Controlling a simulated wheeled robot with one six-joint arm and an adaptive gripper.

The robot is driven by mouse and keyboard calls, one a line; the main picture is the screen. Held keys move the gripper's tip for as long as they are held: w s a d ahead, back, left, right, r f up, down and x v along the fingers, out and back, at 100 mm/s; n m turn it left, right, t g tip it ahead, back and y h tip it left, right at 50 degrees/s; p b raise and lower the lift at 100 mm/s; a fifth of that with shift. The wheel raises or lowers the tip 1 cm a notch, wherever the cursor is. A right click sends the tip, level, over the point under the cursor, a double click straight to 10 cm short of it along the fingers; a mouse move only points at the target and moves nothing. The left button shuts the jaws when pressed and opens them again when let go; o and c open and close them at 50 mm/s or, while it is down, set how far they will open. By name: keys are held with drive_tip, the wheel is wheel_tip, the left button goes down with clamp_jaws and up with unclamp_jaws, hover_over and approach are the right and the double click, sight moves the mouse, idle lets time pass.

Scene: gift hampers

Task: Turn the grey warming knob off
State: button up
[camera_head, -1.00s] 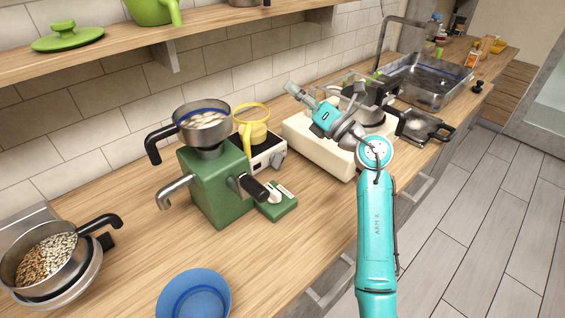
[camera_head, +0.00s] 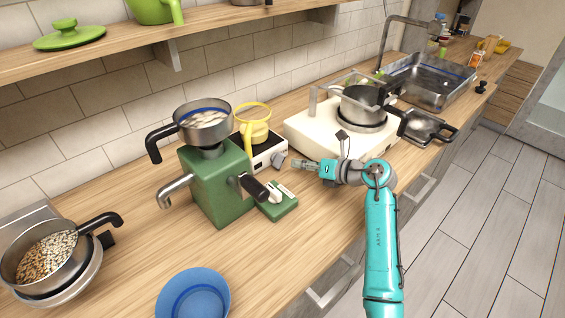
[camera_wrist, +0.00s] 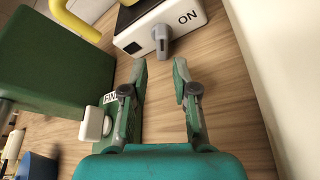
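The grey warming knob (camera_head: 279,160) sits on the front face of a small white warmer with a dark top (camera_head: 263,155). In the wrist view the knob (camera_wrist: 162,40) shows beyond my fingertips, left of the word ON on the warmer's white face (camera_wrist: 200,16). A small dark mark lies left of the knob, too small to read. My gripper (camera_head: 297,163) is low over the counter, in front of and to the right of the warmer. In the wrist view my gripper (camera_wrist: 160,70) is open, its fingers apart with nothing between them, pointing toward the knob without touching it.
A yellow pan (camera_head: 254,132) is on the warmer. A green grinder (camera_head: 215,188) with a switch box (camera_head: 280,206) stands to the left of my gripper. A white stove (camera_head: 305,132) with a steel pot (camera_head: 360,105) stands behind it.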

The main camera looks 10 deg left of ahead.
sight(282, 162)
drive_tip(key=x, duration=0.7)
drive_tip(key=shift+w+a+f, duration=0.1)
drive_tip(key=shift+a+f, duration=0.15)
drive_tip(key=shift+f, duration=0.1)
clamp_jaws()
